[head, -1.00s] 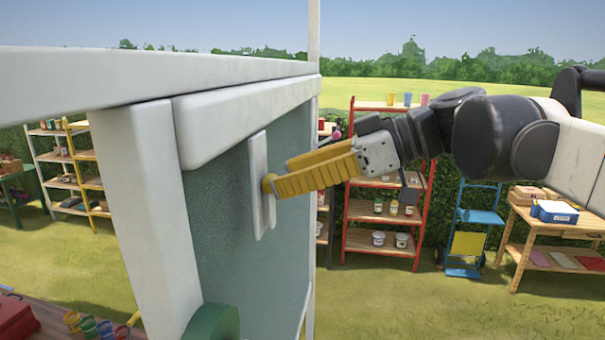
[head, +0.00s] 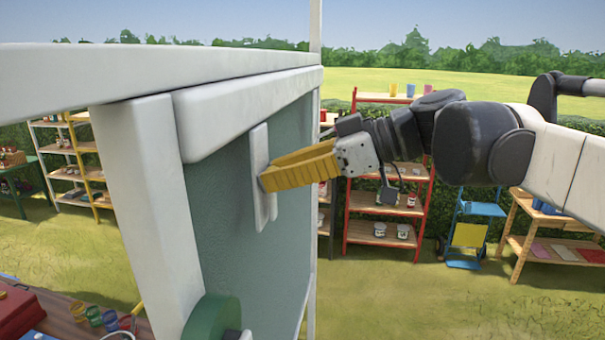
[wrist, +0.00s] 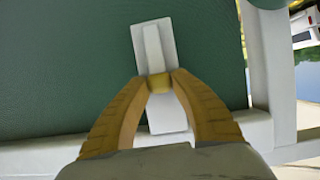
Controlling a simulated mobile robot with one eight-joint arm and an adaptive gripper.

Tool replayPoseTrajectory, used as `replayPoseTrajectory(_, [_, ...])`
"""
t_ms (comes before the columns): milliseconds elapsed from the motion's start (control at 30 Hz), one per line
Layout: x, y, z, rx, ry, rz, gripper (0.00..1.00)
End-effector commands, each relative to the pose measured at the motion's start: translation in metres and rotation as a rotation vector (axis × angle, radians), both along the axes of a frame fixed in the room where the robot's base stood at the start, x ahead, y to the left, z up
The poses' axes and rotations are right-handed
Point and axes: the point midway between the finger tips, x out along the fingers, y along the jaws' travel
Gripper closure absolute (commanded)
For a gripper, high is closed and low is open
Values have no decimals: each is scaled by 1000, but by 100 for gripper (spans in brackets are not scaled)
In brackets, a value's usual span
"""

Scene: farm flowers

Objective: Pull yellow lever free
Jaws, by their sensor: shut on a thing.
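A white plate (head: 260,150) is mounted on the green-grey panel (head: 225,215), and it also shows in the wrist view (wrist: 166,42). The yellow lever (wrist: 159,82) shows in the wrist view as a small yellow end over the plate. My gripper (head: 264,178), with its long yellow ribbed fingers, reaches in from the right in the head view. In the wrist view the fingertips of my gripper (wrist: 158,80) are shut on the lever, one on each side. In the head view the fingers hide the lever. The plate sits flat against the panel.
A white frame post (head: 150,215) and a white top beam (head: 245,110) border the panel. A green round part (head: 213,320) sits low beside the post. A red shelf (head: 385,200) and a wooden table (head: 550,235) stand behind my arm. Open grass lies between.

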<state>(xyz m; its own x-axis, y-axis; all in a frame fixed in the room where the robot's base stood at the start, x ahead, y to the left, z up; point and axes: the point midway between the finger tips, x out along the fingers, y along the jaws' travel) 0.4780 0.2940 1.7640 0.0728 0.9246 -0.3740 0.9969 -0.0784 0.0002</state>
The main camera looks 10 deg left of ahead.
Motion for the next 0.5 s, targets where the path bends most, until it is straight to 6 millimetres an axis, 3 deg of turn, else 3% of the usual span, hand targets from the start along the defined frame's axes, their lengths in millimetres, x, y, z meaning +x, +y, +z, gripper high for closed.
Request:
replayPoseTrajectory(267, [0, -8, -6, 105, -8, -1, 100])
replayPoseTrajectory(500, [-1, -22, -13, 300, -23, -1, 100])
